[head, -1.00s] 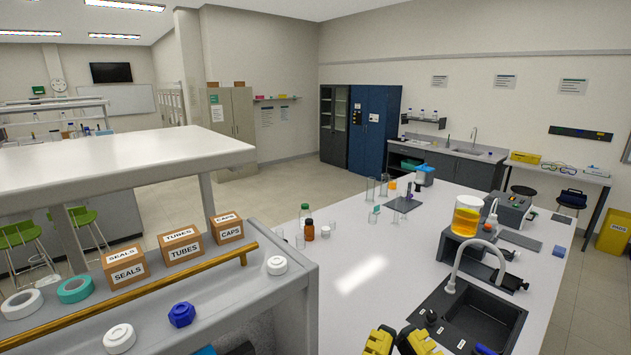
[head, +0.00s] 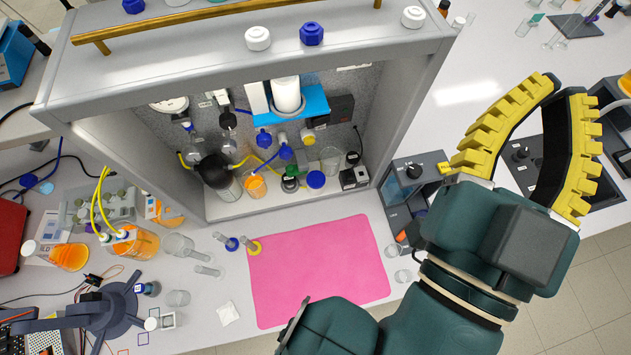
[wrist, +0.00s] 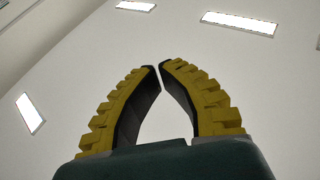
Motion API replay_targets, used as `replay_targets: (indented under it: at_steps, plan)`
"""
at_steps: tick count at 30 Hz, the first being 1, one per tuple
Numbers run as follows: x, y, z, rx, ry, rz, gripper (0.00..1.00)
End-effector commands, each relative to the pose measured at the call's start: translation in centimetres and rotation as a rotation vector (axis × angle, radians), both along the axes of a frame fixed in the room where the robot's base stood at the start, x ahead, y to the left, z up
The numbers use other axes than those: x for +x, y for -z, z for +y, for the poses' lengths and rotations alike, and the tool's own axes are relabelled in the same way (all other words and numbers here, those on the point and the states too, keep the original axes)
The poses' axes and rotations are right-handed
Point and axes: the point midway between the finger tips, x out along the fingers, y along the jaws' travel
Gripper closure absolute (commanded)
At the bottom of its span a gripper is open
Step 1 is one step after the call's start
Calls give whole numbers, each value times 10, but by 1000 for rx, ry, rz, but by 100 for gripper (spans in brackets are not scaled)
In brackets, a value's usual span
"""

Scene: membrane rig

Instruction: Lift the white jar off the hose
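The white jar (head: 287,95) stands upright inside the grey cabinet, on a bright blue shelf (head: 314,107), in the upper middle of the head view. A blue hose (head: 268,163) runs below the shelf among blue fittings. Whether a hose lies under the jar is not clear from here. My gripper (head: 564,86) is at the right of the head view, well apart from the jar and outside the cabinet. Its yellow ribbed fingers bow inward and their tips almost meet, with nothing between them. In the wrist view my gripper (wrist: 160,65) points at the ceiling lights.
The cabinet (head: 403,88) has side walls and a top ledge around the jar. Bottles, a beaker and valves crowd its floor. A pink mat (head: 318,270) lies clear in front. Small cylinders (head: 208,271) stand left of it; a grey device (head: 400,197) stands right.

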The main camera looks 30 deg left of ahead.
Motion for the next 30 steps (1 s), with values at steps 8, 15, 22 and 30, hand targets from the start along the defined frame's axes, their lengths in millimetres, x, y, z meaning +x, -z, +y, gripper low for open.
replay_targets:
  at_steps: [8, 15, 22, 30]
  plan:
    - [0, 0, 0, 0, 0, 0, 93]
    - [0, 0, 0, 0, 0, 0, 47]
    - [0, 0, 0, 0, 0, 0, 18]
    - [0, 0, 0, 0, 0, 0, 18]
